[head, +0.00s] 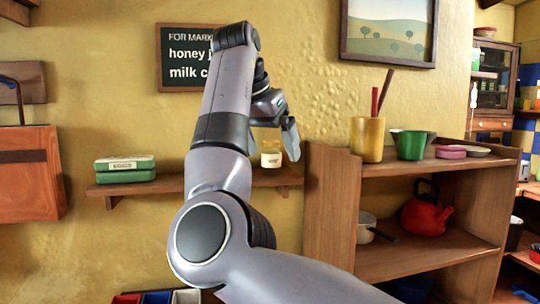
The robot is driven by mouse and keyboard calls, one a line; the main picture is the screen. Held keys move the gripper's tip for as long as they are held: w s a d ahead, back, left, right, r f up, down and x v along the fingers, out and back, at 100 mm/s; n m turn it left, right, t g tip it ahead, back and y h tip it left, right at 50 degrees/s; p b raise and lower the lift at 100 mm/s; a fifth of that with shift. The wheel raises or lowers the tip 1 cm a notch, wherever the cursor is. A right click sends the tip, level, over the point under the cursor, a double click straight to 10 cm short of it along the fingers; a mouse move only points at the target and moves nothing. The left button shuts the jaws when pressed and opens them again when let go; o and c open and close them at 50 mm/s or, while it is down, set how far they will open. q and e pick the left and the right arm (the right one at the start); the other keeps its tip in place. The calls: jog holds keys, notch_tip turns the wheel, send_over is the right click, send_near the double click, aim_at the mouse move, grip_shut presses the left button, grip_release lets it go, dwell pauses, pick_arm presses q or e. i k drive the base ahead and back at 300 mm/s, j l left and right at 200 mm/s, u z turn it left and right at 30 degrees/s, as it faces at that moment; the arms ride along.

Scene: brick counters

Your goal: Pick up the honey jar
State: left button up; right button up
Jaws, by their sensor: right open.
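The honey jar (271,158) is a small yellow jar with a pale label on the wooden wall shelf (168,184). My right gripper (280,138) is open, at the jar's upper part in the picture. One finger shows just right of the jar; the other is hard to make out. I cannot tell whether the gripper touches the jar or how far in front of it it is. My left gripper is not in view.
A green box (125,170) sits on the left of the same shelf. A wooden shelf unit (332,205) stands close on the right, with a yellow cup (367,139), green pot (411,145) and red kettle (424,215). A dark sign (185,75) hangs above.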

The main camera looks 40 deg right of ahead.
aim_at(271, 153)
jog(key=i+l, duration=0.65)
jog(key=l, duration=0.15)
